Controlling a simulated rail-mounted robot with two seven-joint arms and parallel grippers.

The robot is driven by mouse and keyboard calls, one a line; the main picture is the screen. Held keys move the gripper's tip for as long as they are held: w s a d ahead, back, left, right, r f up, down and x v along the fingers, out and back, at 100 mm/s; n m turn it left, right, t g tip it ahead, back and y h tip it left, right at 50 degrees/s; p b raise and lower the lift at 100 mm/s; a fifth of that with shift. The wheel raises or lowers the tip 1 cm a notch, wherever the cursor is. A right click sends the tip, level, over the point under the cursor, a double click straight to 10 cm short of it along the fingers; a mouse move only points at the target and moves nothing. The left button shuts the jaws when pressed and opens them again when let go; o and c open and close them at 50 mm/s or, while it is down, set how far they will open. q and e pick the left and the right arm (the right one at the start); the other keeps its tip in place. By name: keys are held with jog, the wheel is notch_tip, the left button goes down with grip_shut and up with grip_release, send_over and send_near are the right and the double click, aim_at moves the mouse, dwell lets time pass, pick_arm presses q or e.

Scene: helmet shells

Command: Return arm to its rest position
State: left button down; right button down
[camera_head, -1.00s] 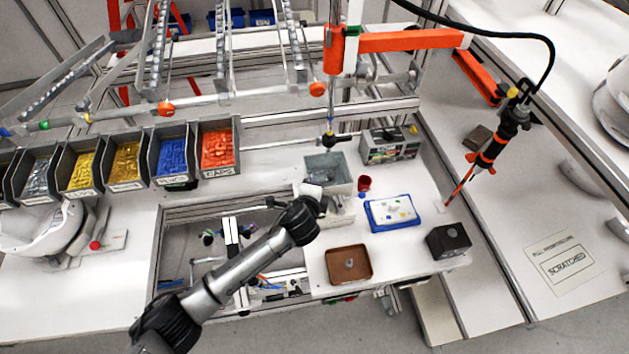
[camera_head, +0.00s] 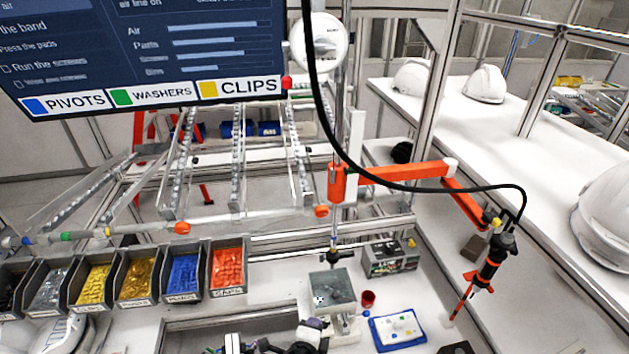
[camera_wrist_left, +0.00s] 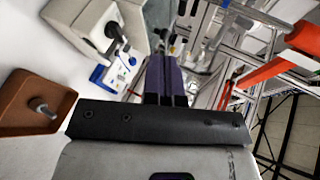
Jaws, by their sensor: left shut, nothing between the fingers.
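Most of my left arm is out of that view. In the left wrist view the purple fingers (camera_wrist_left: 166,68) are together, with nothing between them.
A blue tray (camera_head: 397,330) and a red cup (camera_head: 368,299) stand right of my gripper. An orange jointed arm with a hanging black tool (camera_head: 492,262) is farther right. Parts bins, including a red one (camera_head: 227,270), line the left. The wrist view shows a brown tray (camera_wrist_left: 22,122).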

pick_arm(q)
jog(key=s+a+r+n+g+y+p, duration=0.1)
jog(key=s+a+r+n, duration=0.4)
jog(key=r+n, duration=0.2)
jog(key=s+a+r+n+g+y, duration=0.1)
jog(key=s+a+r+n+g, duration=0.1)
jog(key=s+a+r+n, duration=0.4)
jog(key=s+a+f+n+g+p, duration=0.25)
jog(key=s+a+n, duration=0.25)
jog(key=s+a, duration=0.4)
jog(key=s+f+g+p, duration=0.1)
jog(key=s+f, duration=0.2)
jog(key=s, duration=0.4)
jog(key=s+a+f+n+g+y+p, duration=0.1)
jog(key=s+f, duration=0.3)
jog(key=s, duration=0.4)
jog(key=shift+s+a+f+g, duration=0.15)
jog(key=shift+s+f+g, duration=0.15)
jog(key=shift+g, duration=0.45)
